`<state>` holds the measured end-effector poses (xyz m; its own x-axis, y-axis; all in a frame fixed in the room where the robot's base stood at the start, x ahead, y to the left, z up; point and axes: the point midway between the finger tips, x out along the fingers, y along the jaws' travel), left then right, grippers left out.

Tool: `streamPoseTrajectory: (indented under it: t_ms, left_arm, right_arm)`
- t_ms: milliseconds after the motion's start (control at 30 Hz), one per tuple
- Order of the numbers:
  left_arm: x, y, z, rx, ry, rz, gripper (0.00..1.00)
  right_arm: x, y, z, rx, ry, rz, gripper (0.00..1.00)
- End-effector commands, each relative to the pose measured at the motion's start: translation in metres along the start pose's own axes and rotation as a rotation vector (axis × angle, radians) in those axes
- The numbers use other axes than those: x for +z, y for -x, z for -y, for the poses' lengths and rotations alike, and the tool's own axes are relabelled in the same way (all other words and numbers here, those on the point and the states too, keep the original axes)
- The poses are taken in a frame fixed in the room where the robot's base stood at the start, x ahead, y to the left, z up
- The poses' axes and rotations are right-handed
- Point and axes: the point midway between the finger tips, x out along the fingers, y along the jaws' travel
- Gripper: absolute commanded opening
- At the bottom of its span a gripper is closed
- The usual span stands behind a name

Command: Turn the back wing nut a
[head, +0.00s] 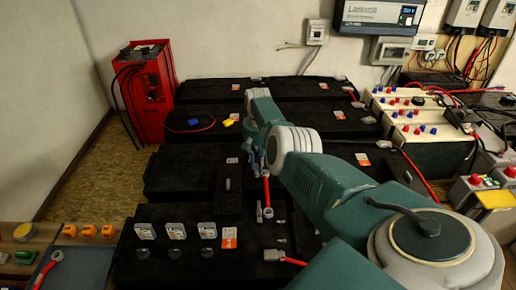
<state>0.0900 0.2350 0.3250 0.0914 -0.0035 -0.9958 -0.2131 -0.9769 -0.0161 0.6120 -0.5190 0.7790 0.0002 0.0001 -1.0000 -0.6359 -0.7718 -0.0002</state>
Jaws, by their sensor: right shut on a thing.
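My right arm reaches in from the lower right across the black batteries. My right gripper (257,160) points down at the middle row of batteries and is shut. The back wing nut is hidden by the fingers, so I cannot see its wings or its angle. A red cable (267,190) runs forward from just below the gripper to a metal lug (267,213) on the front battery. My left gripper is not in view.
A front black battery (185,215) carries several clear-topped caps. A yellow cap (228,122) and a blue cap (193,122) lie on the batteries behind. A red cabinet (148,92) stands at the back left. White batteries (432,125) stand to the right. Floor is clear at left.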

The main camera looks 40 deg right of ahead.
Motion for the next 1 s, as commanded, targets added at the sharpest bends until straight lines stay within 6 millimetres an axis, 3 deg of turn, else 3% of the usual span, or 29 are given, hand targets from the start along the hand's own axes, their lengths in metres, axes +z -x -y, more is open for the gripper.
streamPoseTrajectory:
  t_ms: [367, 400, 500, 833, 1000]
  left_arm:
    - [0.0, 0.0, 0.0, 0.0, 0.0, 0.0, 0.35]
    - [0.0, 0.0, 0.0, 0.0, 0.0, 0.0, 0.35]
    - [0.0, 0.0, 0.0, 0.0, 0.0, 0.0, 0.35]
    - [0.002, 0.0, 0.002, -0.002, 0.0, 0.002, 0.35]
    - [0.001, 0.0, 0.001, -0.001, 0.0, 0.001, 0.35]
  right_arm:
    - [0.001, -0.001, 0.0, 0.001, 0.007, 0.002, 0.0]
    - [0.001, -0.001, 0.0, 0.001, 0.007, 0.002, 0.2]
    - [0.001, -0.001, 0.0, 0.001, 0.006, 0.002, 0.35]
    - [0.0, 0.002, 0.0, 0.0, 0.004, 0.0, 0.35]
    - [-0.002, 0.018, 0.0, 0.001, 0.003, -0.004, 0.35]
